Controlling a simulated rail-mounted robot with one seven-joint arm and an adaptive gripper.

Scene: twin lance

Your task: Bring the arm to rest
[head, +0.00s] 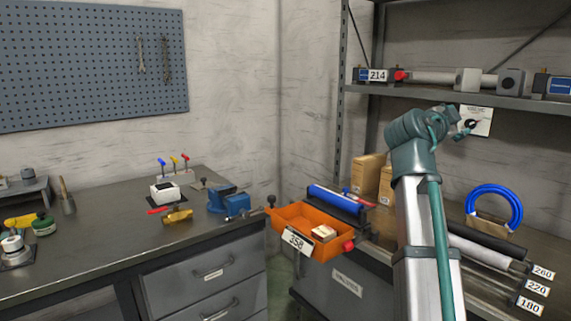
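My arm rises from the bottom right in the head view, a silver link with teal joints and a teal cable along it. It bends at a teal joint below the shelf, and its far end is small and dark in front of a white card (478,121). What seems to be my gripper (468,128) is at that far end. Its fingers are too small and overlapped to make out, so I cannot tell whether it is open or holds anything.
A shelf (440,97) with cylinders runs just above the arm's bend. Below are an orange bin (292,217) marked 358, a blue roller (335,199), cardboard boxes (367,175), a blue hose coil (494,207) and several labelled rods. A workbench (120,240) with a blue vise (228,202) stands left.

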